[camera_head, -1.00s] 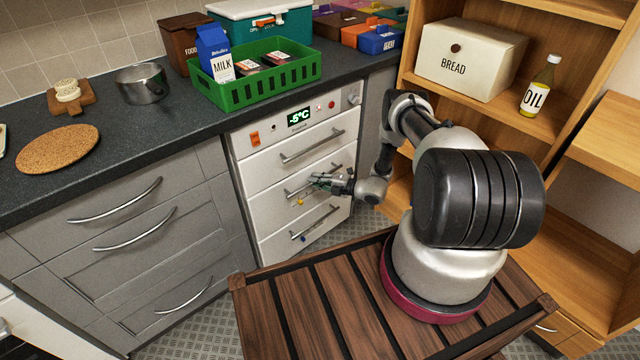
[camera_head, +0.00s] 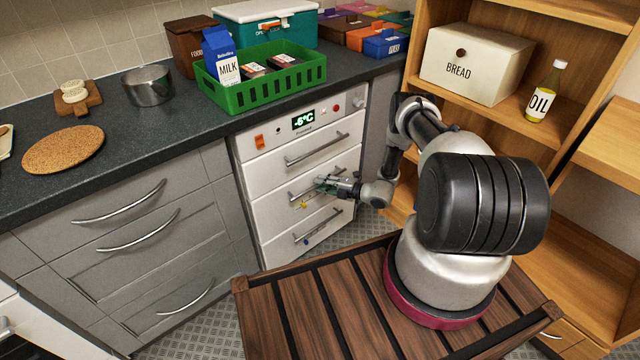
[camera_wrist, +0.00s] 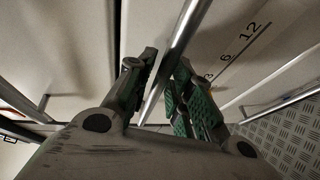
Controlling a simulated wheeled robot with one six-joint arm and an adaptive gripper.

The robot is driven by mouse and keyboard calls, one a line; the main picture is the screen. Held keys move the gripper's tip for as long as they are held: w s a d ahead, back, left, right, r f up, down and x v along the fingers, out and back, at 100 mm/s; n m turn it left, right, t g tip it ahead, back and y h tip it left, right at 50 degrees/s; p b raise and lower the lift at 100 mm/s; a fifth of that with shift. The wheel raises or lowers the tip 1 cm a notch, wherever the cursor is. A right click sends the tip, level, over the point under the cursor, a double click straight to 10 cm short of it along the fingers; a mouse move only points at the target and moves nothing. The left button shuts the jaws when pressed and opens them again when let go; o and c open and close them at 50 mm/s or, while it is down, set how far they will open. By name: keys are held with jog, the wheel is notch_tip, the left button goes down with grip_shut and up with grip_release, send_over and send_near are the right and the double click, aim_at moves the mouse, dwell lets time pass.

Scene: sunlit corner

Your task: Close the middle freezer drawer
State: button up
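The white freezer (camera_head: 262,165) stands under the counter with several drawer fronts, each with a bar handle. The middle drawer (camera_head: 275,201) looks flush or nearly flush with its neighbours; a small gap cannot be ruled out. A yellow tag (camera_head: 304,205) hangs by its handle. My gripper (camera_head: 327,184) is at the right part of that handle. In the wrist view, the metal handle (camera_wrist: 183,35) runs between the two green-padded fingers of my gripper (camera_wrist: 163,75). The fingers are drawn in close on it; the exact contact is partly hidden.
A lower drawer handle (camera_head: 318,227) with a blue tag lies below my gripper. Grey cabinets (camera_head: 120,235) stand at left and a wooden shelf (camera_head: 400,160) at right. The patterned floor (camera_head: 228,318) in front shows some free room. A green crate (camera_head: 240,97) stands on the counter.

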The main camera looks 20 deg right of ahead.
jog(key=v, duration=1.1)
jog(key=shift+w+r, duration=0.1)
